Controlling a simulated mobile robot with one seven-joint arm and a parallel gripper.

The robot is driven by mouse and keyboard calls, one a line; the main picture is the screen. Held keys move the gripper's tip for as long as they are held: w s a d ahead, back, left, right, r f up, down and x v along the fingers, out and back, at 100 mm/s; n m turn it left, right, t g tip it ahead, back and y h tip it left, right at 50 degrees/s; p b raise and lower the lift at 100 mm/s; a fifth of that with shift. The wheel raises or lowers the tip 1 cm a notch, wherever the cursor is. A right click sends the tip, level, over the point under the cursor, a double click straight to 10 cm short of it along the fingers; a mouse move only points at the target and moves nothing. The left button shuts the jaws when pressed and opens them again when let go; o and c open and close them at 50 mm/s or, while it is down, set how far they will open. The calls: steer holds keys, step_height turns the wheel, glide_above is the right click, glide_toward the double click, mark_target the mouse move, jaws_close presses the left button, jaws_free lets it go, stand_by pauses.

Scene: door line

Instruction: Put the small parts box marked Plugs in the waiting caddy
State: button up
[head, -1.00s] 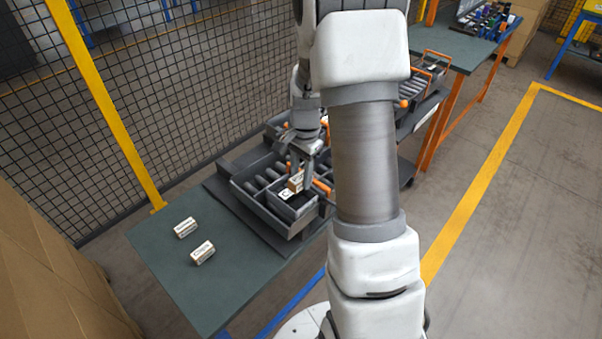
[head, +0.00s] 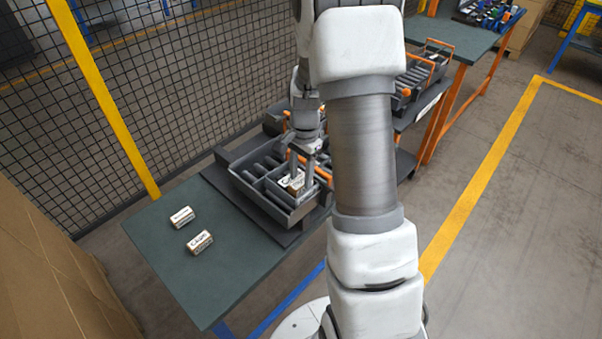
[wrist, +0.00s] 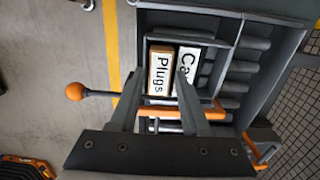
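The small box marked Plugs (wrist: 161,74) is down in a compartment of the grey caddy (head: 262,203), beside another white-labelled box starting "Ca" (wrist: 190,69). In the head view the boxes (head: 291,182) partly hide behind my fingers. My gripper (head: 300,178) is above this compartment, pointing down. In the wrist view its fingertips (wrist: 161,72) stand apart on either side of the Plugs box, with slight gaps. The caddy has an orange handle bar (wrist: 170,112) and several dark slots.
Two more labelled boxes lie on the green table, one farther back (head: 182,217) and one nearer (head: 200,242). Another caddy with orange handles (head: 420,72) stands to the right. A mesh fence (head: 180,90) runs behind. The table's near left part is clear.

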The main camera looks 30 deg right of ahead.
steer(key=o, duration=0.3)
step_height(320, 180, up, 25)
steer(key=d+p, duration=0.1)
steer(key=p, duration=0.7)
steer(key=shift+w+r, duration=0.15)
steer(key=shift+w, duration=0.05)
stand_by(0.5)
